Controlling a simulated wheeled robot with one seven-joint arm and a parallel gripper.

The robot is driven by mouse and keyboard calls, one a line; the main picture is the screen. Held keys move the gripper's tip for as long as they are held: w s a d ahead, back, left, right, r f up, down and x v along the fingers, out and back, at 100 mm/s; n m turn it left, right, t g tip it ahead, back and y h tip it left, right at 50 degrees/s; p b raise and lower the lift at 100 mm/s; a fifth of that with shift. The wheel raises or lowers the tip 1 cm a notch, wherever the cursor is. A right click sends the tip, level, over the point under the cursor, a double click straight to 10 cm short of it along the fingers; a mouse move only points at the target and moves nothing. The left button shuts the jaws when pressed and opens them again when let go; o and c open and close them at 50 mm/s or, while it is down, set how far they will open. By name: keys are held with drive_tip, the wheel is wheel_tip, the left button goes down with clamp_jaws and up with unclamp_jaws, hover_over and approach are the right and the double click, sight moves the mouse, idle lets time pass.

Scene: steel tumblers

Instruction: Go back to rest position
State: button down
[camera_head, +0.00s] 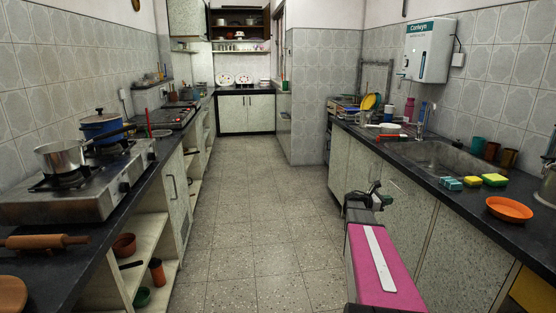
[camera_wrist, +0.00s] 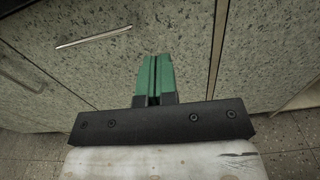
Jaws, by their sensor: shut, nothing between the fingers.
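My gripper (camera_wrist: 155,80) shows in the wrist view with its two green fingers together and nothing between them. It points at a speckled cabinet front (camera_wrist: 200,50), apart from it as far as I can tell. In the head view my pink arm link reaches forward over the aisle, low beside the right-hand cabinets (camera_head: 395,200). The fingers cannot be made out there. No object is held.
The right counter carries a sink (camera_head: 440,157), several cups, sponges (camera_head: 494,180) and an orange plate (camera_head: 509,209). The left counter holds a stove (camera_head: 80,185), a pan (camera_head: 62,157) and a blue pot (camera_head: 103,127). The tiled floor (camera_head: 255,220) between is clear.

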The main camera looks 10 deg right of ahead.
drive_tip(key=s+a+f+m+y, duration=0.4)
drive_tip(key=s+a+m+y, duration=0.2)
drive_tip(key=a, duration=0.8)
drive_tip(key=s+a+f+m+y, duration=0.4)
drive_tip(key=s+a+m+y, duration=0.1)
drive_tip(key=a, duration=0.8)
drive_tip(key=s+a+f+m+y, duration=0.4)
drive_tip(key=s+a, duration=0.5)
drive_tip(key=a, duration=0.5)
drive_tip(key=m+y, duration=0.2)
drive_tip(key=shift+s+a+m+g+y, duration=0.3)
drive_tip(key=shift+m, duration=0.1)
